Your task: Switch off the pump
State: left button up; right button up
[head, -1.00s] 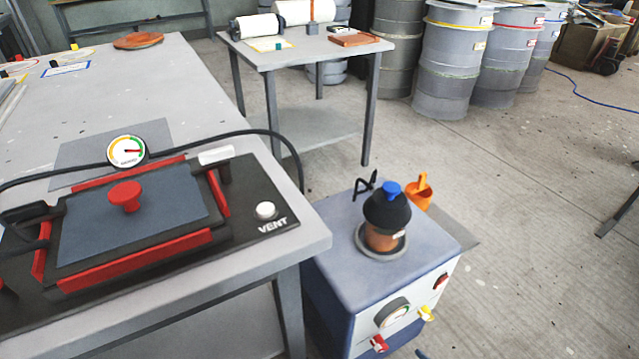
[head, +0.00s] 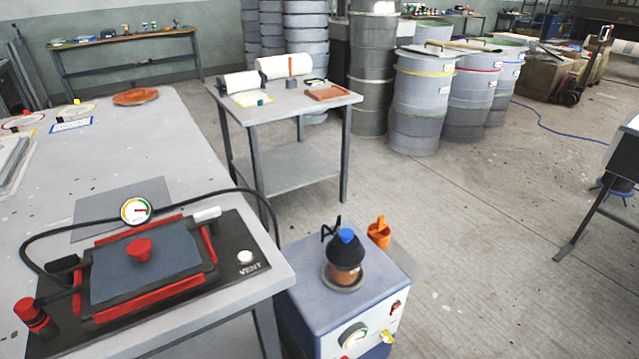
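The pump looks to be the blue-grey box-shaped unit (head: 300,275) on the floor, right of the near table. On its top stands a brown pot with a black cone-shaped cover and blue cap (head: 346,258). Its white front carries a round gauge (head: 353,335), a small red rocker switch (head: 396,306), a yellow-handled valve (head: 387,337) and a red-handled part at the lower edge. The switch is too small to tell its position. Neither of my grippers is in view.
The near table (head: 150,130) holds a black-and-red framed mould (head: 145,260), a gauge (head: 136,210) and a white button marked VENT (head: 245,257). An orange cup (head: 379,232) is behind the pump. Drums (head: 420,100) stand at the back. Floor right of the pump is clear.

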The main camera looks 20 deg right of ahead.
aim_at(395, 309)
jog(key=z, duration=1.15)
